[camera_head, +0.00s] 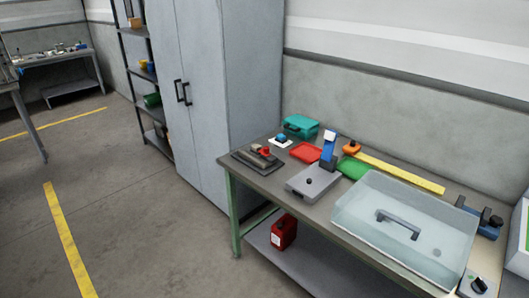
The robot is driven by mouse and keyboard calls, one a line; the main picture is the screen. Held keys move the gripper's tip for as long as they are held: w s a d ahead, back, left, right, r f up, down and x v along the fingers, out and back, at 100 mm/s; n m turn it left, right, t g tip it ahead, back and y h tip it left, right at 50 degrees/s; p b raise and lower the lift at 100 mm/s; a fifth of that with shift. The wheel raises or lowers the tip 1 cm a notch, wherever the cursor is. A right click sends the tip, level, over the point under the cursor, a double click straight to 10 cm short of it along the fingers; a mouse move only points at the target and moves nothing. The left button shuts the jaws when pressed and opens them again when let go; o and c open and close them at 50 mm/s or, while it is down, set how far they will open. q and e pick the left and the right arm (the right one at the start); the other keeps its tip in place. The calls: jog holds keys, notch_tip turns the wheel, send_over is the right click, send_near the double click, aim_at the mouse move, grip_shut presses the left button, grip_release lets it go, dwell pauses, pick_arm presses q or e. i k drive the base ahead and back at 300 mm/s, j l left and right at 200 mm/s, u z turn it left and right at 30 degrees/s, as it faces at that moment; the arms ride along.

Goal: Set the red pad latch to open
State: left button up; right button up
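On the workbench (275,181) at its left end lies a dark plate (243,162) with a tan block and a small red part (265,151) on it. This may be the red pad latch; it is too small to tell whether it is open or shut. A flat red tray (305,153) lies to its right. Neither of my grippers shows in the head view.
A teal case (299,126), a blue upright device (329,148), a green tray (354,169), a grey box (313,184) and a large clear cover with a handle (375,245) stand on the bench. A red canister (284,232) is on the lower shelf. A grey cabinet (205,90) stands left; floor before it is clear.

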aim_at(266, 151)
jog(key=i+j, duration=0.35)
jog(key=i, duration=0.15)
jog(key=i+j+u, duration=0.1)
jog(key=i+j, duration=0.25)
jog(key=i, duration=0.1)
